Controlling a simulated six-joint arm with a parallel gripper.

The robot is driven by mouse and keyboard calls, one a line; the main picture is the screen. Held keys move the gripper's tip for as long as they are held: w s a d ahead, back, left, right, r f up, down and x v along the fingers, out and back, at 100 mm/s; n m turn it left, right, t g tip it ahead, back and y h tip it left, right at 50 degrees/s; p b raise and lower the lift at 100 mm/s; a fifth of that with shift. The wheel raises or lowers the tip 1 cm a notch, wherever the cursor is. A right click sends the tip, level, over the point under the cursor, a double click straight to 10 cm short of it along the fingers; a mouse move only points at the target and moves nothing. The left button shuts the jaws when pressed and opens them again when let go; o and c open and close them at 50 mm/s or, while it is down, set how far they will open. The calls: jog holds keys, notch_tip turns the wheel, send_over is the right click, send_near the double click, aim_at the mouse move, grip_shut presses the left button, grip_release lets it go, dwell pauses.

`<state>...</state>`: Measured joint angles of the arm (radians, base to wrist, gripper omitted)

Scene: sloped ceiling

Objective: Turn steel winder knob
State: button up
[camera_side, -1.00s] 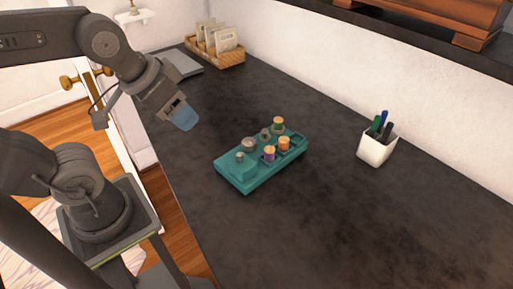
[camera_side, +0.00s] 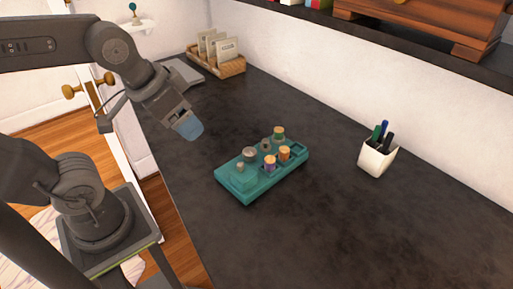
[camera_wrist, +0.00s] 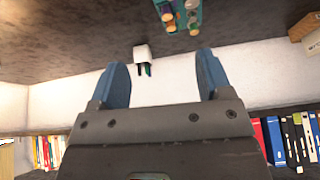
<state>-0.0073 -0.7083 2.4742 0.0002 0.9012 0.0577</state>
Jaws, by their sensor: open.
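A teal block (camera_side: 236,190) sits on the dark worktop, with several small round parts on top. A small grey knob (camera_side: 240,168) stands on its raised left end, and a wider grey metal knob (camera_side: 249,153) is just behind it. I cannot tell for sure which is the steel winder knob. My gripper (camera_side: 189,127) has blue fingers and hangs above and left of the block, apart from it. In the wrist view, the fingers of my gripper (camera_wrist: 161,62) are spread with nothing between them. Part of the teal block (camera_wrist: 183,28) shows at that view's top edge.
Colored spools (camera_side: 284,153) stand on the block's right part. A white pen cup (camera_side: 377,158) is to the right by the wall. A wicker box of packets (camera_side: 220,60) and a grey flat item (camera_side: 182,74) are at the back. The worktop around the block is clear.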

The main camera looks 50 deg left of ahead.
jog(key=w+a+f+m+g, duration=0.3)
jog(key=w+m, duration=0.4)
jog(key=w, duration=0.5)
jog(key=m+g, duration=0.2)
jog(key=m, duration=0.5)
send_near(249, 150)
notch_tip(249, 150, down, 10)
jog(key=shift+w, duration=0.1)
jog(key=c, duration=0.9)
jog(key=shift+c, duration=0.2)
